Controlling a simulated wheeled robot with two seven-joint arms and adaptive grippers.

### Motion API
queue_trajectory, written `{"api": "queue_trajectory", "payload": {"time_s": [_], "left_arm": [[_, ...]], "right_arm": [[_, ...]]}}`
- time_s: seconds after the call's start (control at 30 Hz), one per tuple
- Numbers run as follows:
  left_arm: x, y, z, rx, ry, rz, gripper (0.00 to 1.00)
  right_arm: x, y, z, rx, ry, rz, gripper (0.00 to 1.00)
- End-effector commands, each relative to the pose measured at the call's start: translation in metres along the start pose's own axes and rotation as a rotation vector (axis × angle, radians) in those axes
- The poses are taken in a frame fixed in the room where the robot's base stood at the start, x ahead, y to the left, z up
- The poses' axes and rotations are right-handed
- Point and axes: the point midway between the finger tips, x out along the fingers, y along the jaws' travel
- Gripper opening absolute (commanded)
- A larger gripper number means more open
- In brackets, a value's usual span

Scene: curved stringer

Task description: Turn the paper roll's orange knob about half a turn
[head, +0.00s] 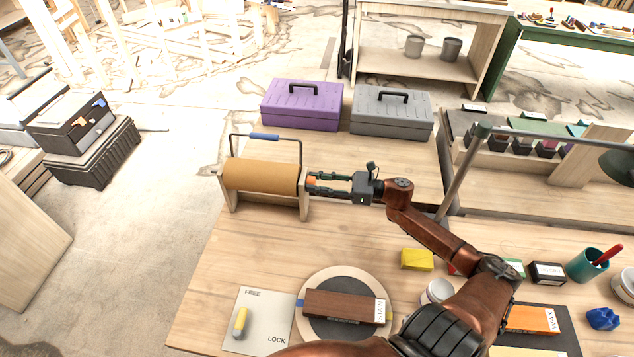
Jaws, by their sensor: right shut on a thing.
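The brown paper roll (262,176) lies across a wooden stand (304,207) at the left side of the table, with a wire bar and blue grip (264,137) above it. The orange knob (312,181) is at the right end of the roll, partly hidden by the fingers. My right gripper (314,182) reaches in from the right, with its fingers level around the knob and shut on it. My left gripper is not in view.
A purple toolbox (302,106) and a grey toolbox (391,113) stand behind the roll. In front lie a round plate with a dark wood block (340,306) and a LOCK card (262,318). A yellow block (417,260) sits below my right forearm. Bare tabletop (250,250) lies in front of the stand.

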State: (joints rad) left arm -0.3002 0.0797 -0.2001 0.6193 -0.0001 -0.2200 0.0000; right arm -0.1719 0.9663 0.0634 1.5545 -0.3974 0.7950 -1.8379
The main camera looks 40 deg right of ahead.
Motion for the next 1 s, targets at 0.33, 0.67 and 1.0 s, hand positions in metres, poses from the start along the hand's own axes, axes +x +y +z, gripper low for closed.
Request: {"api": "queue_trajectory", "payload": {"time_s": [0.33,0.67,1.0], "left_arm": [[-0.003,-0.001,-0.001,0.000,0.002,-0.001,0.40],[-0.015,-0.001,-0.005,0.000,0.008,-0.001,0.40],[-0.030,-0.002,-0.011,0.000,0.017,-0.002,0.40]], "right_arm": [[-0.001,-0.001,0.001,0.064,-0.001,-0.001,0.05],[-0.001,-0.002,0.002,0.307,-0.001,-0.003,0.05],[-0.001,-0.004,0.002,0.632,-0.002,-0.003,0.05]]}}
